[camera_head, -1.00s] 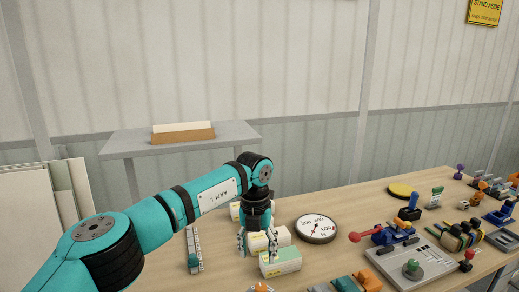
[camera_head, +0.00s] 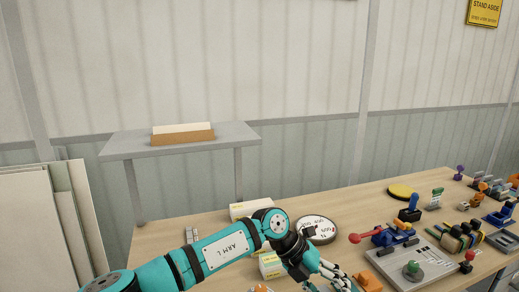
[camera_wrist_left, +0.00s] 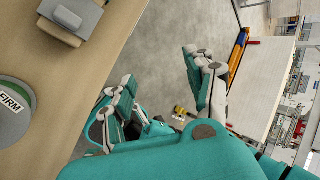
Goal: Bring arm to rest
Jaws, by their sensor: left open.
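My left arm (camera_head: 225,246) comes in from the lower left in the head view and reaches low over the wooden table. My left gripper (camera_head: 325,280) is at the bottom of the head view, pointing down and to the right, near the table's front. In the left wrist view its two fingers (camera_wrist_left: 165,90) are spread apart with nothing between them, and floor shows beyond them. The wooden table (camera_head: 365,215) carries white and yellow boxes (camera_head: 250,208), partly hidden behind my arm. My right gripper is not in view.
A round dial gauge (camera_head: 318,229) lies just behind the gripper. A control panel with levers (camera_head: 415,262) and several coloured parts cover the table's right side. A grey side table (camera_head: 180,140) holds a tray at the back.

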